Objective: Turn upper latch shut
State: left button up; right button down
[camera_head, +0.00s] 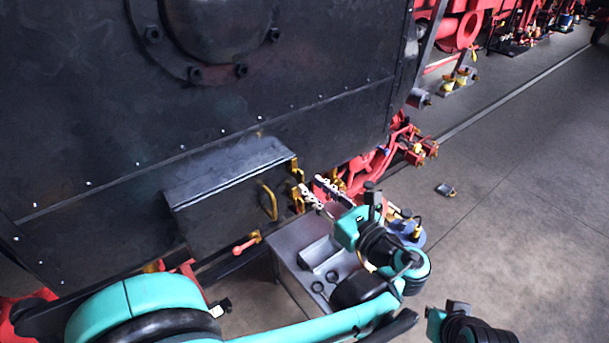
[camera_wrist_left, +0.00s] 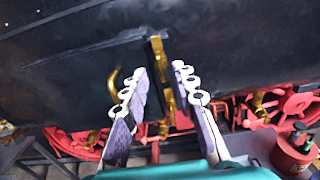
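The dark box (camera_head: 220,200) on the black engine side has a sloped lid and a curved brass handle (camera_head: 268,201). At its right edge sit two brass latches, an upper latch (camera_head: 297,169) and a lower latch (camera_head: 298,200). My left gripper (camera_head: 320,190) is just right of them, its fingers pointing toward the box. In the left wrist view its two fingers (camera_wrist_left: 159,72) are apart, with the upright upper latch (camera_wrist_left: 160,60) appearing between the tips. I cannot tell whether they touch it. The brass handle (camera_wrist_left: 114,80) shows left of the fingers. My right gripper's fingers do not show.
A red-handled lever (camera_head: 246,244) sticks out under the box. Red engine parts (camera_head: 370,165) lie behind the gripper. The floor at right is mostly clear, with a small padlock-like object (camera_head: 445,190).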

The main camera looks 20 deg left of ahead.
aim_at(303, 179)
pick_arm(q)
jog(key=shift+x, duration=2.15)
jog(key=shift+d, duration=0.1)
grip_shut()
